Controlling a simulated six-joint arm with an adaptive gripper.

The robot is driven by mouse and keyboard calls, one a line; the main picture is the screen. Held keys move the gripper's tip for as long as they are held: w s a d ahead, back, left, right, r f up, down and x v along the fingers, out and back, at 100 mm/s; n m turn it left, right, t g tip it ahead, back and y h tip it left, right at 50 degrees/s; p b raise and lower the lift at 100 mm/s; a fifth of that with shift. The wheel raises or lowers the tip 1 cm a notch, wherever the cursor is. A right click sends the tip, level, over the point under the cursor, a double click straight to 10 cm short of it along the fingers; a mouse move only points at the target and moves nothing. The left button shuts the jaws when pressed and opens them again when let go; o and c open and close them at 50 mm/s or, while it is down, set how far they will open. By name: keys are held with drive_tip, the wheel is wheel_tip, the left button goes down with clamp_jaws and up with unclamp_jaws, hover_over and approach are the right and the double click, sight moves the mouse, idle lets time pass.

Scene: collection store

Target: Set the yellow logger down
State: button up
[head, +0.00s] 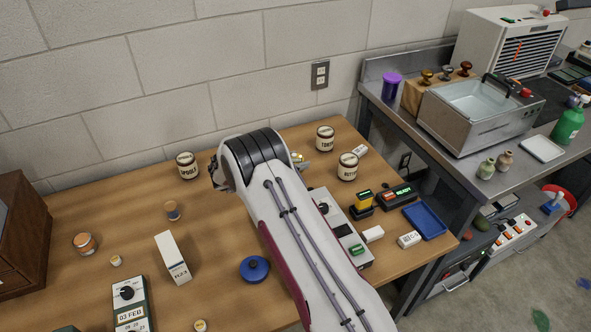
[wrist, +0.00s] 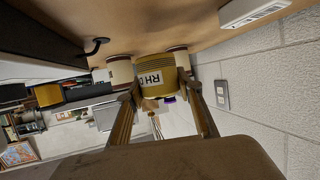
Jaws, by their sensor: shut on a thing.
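The wrist picture is upside down, with the wooden table (wrist: 190,25) at the top. The logger is close to the tabletop; I cannot tell whether it touches. In the head view my arm hides most of the gripper, and only a small yellowish part shows beside the arm near the back of the table.
Labelled jars (head: 325,139) and (head: 347,167) stand just right of the arm's end, another jar (head: 187,166) to its left. A yellow device in a black dock (head: 363,200), a blue tray (head: 425,221) and a white box (head: 172,258) are also on the table.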

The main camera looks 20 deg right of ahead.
drive_tip(key=shift+f, duration=1.85)
drive_tip(key=shift+f, duration=0.15)
drive_tip(key=o, duration=1.2)
drive_tip(key=shift+c, duration=0.2)
drive_tip(key=shift+v, duration=6.05)
drive_tip(key=shift+d, duration=0.1)
